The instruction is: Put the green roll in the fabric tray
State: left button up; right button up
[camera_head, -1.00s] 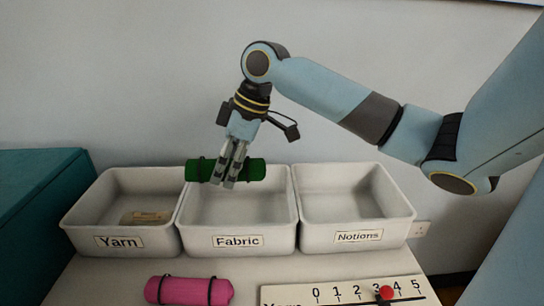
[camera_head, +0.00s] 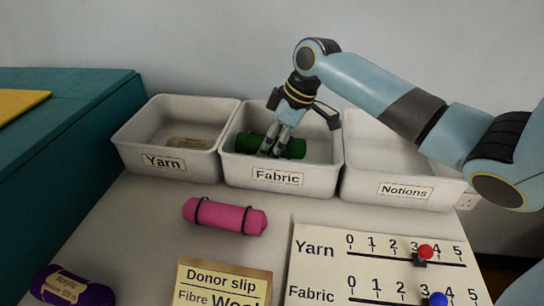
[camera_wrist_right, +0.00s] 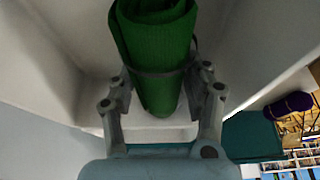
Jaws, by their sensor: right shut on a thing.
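The green roll (camera_head: 296,149) with dark bands is held by my right gripper (camera_head: 272,151), inside the fabric tray (camera_head: 278,191), the middle white tray labelled Fabric. In the right wrist view the green roll (camera_wrist_right: 156,60) sits between the two fingers of my right gripper (camera_wrist_right: 160,100), which are shut on it. White tray walls surround it there. I cannot tell whether the roll touches the tray floor. My left gripper is not in view.
The yarn tray (camera_head: 165,175) stands left with a tan piece in it; the notions tray (camera_head: 400,204) stands right and looks empty. A pink roll (camera_head: 225,216), purple yarn (camera_head: 70,287), donor slip (camera_head: 224,284) and slider board (camera_head: 375,262) lie in front.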

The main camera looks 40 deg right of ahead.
notch_tip(320, 180, down, 4)
jog(key=shift+r+b, duration=0.1)
jog(key=shift+b, duration=0.2)
jog(key=o, duration=1.2)
jog(key=p+v, duration=0.2)
jog(key=v, duration=1)
jog(key=shift+r, duration=0.1)
